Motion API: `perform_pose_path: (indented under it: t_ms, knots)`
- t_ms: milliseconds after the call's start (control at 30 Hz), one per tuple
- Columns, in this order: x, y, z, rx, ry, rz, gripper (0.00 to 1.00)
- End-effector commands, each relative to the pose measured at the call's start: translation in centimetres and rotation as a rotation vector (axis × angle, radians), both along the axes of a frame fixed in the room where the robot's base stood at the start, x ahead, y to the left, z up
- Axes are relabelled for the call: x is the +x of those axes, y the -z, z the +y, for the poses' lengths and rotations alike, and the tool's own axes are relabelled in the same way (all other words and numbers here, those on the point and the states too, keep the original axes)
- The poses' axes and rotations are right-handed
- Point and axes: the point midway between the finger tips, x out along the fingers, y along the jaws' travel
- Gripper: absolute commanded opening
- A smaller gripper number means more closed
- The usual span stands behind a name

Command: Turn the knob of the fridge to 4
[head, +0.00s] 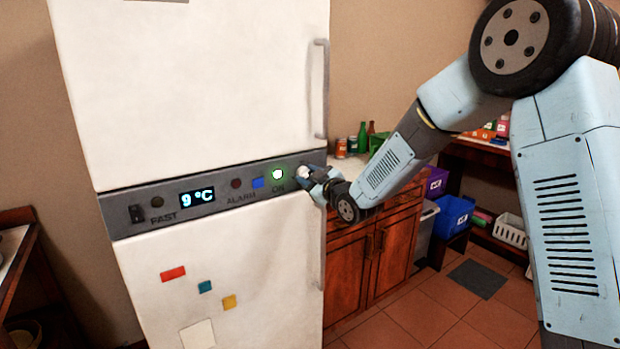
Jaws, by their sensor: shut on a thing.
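The white fridge (220,80) stands at the left and centre, with a grey control panel (222,197) across its front. The display (197,198) on the panel reads 9 °C. A green light (277,174) glows above the label ON. The knob (303,171) is at the right end of the panel, pale and partly covered by my gripper. My gripper (304,177) reaches in from the right and is shut on the knob. The knob's markings are hidden or too small to read.
Fridge handles (320,90) stick out along the right edge. A wooden cabinet (375,250) with cans and bottles on top stands right of the fridge, behind my arm. Blue and white bins (455,213) are farther back.

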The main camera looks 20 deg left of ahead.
Motion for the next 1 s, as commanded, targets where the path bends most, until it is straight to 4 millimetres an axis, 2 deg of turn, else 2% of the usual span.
perform_pose_path:
  t_ms: [1000]
  knots:
    - [0.07,0.17,-0.13,0.601,0.000,0.710,0.10]
